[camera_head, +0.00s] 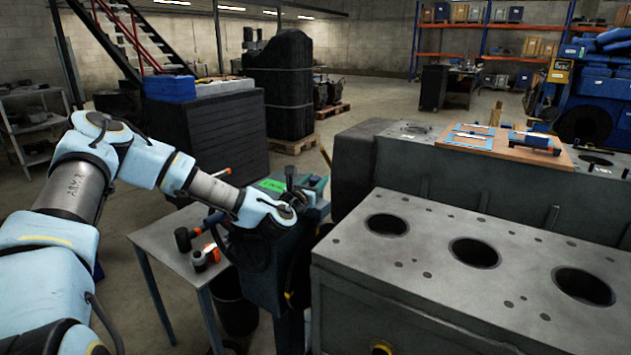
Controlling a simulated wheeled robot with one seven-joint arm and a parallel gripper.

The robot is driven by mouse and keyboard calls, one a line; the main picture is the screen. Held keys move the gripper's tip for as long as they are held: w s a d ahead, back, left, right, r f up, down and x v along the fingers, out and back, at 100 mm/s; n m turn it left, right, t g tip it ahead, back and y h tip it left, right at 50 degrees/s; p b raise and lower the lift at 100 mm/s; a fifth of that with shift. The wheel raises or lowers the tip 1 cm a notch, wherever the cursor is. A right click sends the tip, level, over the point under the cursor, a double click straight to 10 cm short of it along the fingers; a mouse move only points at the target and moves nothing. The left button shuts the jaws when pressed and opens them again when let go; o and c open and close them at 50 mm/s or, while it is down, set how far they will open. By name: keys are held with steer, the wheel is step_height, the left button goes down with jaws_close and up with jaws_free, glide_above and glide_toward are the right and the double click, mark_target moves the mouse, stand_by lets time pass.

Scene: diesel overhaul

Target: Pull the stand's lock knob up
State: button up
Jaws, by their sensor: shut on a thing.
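The stand (262,287) is a dark blue-grey body between the small grey table and the engine block, with a bright green label near its top. My arm reaches in from the left, and my gripper (296,200) is at the top of the stand. It is shut on the stand's small dark lock knob, which is mostly hidden by the gripper and wrist. The fingertips are small and dark against the stand, so how far up the knob sits cannot be made out.
A large grey engine block (425,250) with round bores stands close on the right. A wooden board (490,146) with tools lies behind it.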

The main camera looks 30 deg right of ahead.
jaws_close()
stand_by(0.8)
